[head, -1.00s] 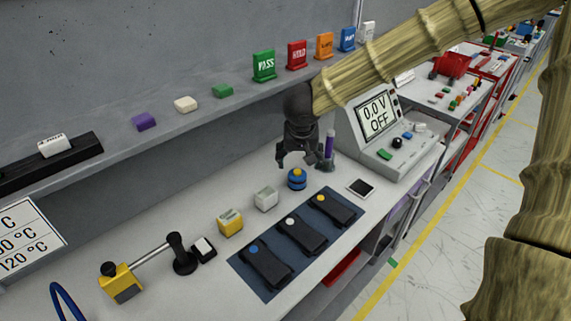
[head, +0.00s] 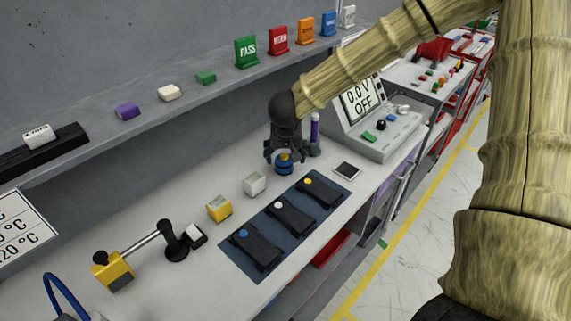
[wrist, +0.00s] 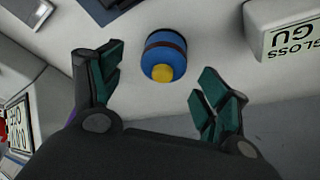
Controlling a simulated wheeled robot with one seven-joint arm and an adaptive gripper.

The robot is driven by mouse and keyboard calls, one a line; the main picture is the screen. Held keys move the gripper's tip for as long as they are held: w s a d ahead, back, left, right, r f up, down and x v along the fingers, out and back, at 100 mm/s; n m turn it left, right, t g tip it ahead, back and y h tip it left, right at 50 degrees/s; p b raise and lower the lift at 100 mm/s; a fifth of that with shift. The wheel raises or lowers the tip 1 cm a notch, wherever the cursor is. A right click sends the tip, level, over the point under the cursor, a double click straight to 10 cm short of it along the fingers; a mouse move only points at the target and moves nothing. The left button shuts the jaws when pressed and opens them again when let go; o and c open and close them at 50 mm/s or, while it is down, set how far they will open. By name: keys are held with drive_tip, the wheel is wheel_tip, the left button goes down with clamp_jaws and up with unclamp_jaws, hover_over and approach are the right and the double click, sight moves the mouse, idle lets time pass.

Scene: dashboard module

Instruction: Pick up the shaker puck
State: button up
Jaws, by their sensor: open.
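The shaker puck is most likely the small blue cylinder with a dark band and a yellow knob (head: 284,168) standing on the bench. In the wrist view the blue puck (wrist: 160,50) lies ahead of the fingertips, roughly between their lines. My gripper (head: 282,157) is just above the puck in the head view, and its fingers partly hide the puck's top. In the wrist view my gripper (wrist: 162,85) is open, with teal pads spread apart and nothing between them. I cannot tell whether a finger touches the puck.
A white block (head: 255,184) and a yellow block (head: 219,208) are to the left. A blue mat (head: 236,263) with black devices lies in front. The voltage meter (head: 392,135) is at right.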

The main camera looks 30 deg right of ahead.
sight(284, 157)
drive_tip(key=x, duration=0.2)
drive_tip(key=shift+w+a+f, duration=0.15)
drive_tip(key=shift+w+f, duration=0.15)
drive_tip(key=shift+f, duration=0.55)
drive_tip(key=shift+w, duration=0.15)
drive_tip(key=shift+f, duration=0.15)
drive_tip(key=c, duration=1.5)
drive_tip(key=shift+o, duration=0.2)
